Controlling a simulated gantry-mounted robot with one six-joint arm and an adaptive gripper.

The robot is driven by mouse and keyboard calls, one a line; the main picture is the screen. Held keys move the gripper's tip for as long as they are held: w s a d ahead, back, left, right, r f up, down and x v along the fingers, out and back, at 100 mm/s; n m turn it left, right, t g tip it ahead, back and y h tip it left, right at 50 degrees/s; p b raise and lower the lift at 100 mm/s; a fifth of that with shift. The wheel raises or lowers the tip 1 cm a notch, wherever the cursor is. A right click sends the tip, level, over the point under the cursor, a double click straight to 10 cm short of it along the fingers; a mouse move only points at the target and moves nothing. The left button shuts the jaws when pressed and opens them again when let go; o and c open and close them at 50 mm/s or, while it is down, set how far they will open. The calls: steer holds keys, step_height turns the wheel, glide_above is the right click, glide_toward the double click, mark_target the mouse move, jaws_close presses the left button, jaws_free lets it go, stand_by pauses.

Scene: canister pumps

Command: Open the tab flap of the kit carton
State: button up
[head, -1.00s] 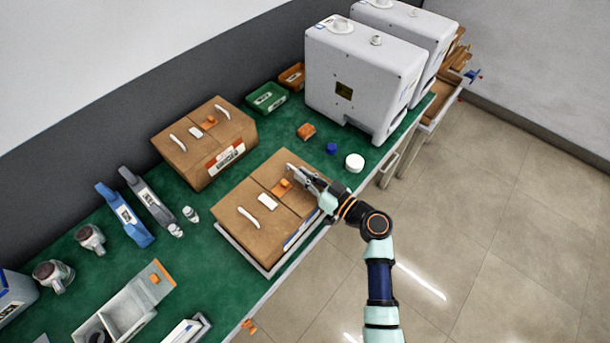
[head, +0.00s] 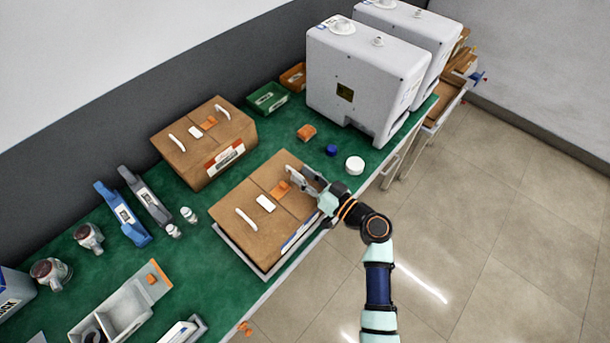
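The nearer brown kit carton (head: 240,240) sits in a pale tray (head: 232,246) at the front edge of the green bench. Its top shows two white strip handles, a white label (head: 266,203) and an orange tab (head: 280,188) near the middle seam. The top looks closed. My gripper (head: 300,181) is low over the right part of the top, beside the right-hand strip handle (head: 295,177) and just right of the orange tab. The fingers are small and overlap the handle, so I cannot tell whether they touch or grip it. My gripper hides the carton's right corner.
A second similar carton (head: 190,165) stands behind, to the left. White machines (head: 360,75) stand at the back right. An orange block (head: 306,132), a blue cap (head: 331,150) and a white round lid (head: 355,165) lie right of the carton. Tools and an open grey box (head: 110,318) are left.

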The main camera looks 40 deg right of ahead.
steer(key=s+d, duration=0.1)
steer(key=s, duration=1.1)
steer(key=shift+d, duration=0.2)
steer(key=shift+w, duration=0.1)
